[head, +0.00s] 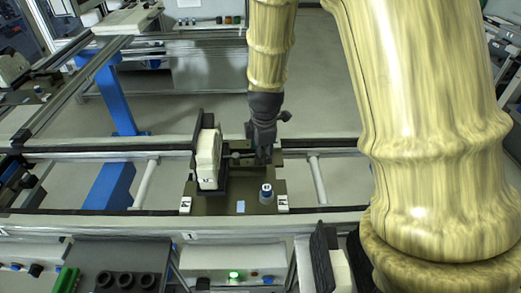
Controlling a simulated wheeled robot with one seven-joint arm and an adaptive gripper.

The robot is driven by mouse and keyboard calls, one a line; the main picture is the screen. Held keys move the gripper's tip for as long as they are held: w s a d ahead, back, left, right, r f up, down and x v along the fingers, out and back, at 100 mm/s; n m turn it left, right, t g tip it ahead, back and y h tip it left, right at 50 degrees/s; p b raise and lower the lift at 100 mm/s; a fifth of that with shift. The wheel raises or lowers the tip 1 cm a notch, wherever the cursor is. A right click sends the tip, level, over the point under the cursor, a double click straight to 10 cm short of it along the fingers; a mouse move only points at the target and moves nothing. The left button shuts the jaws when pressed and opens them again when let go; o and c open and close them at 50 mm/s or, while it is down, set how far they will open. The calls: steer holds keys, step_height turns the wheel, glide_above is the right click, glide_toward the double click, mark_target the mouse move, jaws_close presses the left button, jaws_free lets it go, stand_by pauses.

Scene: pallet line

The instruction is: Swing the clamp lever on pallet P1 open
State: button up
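The pallet (221,207) is a dark olive plate on the conveyor rails, with white tags at its front corners; their print is too small to read surely. A pale block (207,160) stands upright against a black bracket on the pallet's left part. My gripper (263,155) reaches down over the right rear part of the pallet, right of the pale block. A dark clamp part with a small bar (239,156) shows between the block and my gripper. The lever is largely hidden or blends into the dark gripper. I cannot tell whether the fingers touch it or how far they are apart.
A small blue-topped peg (266,193) stands at the pallet's front right. Conveyor rails (100,223) run across in front and behind. A control box (233,266) with a green lamp sits in front. Another pale block (338,262) stands at the front right, near my arm.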

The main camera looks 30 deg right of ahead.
steer(key=shift+w+f, duration=0.15)
steer(key=shift+c, duration=0.2)
jaws_close()
steer(key=shift+a, duration=0.1)
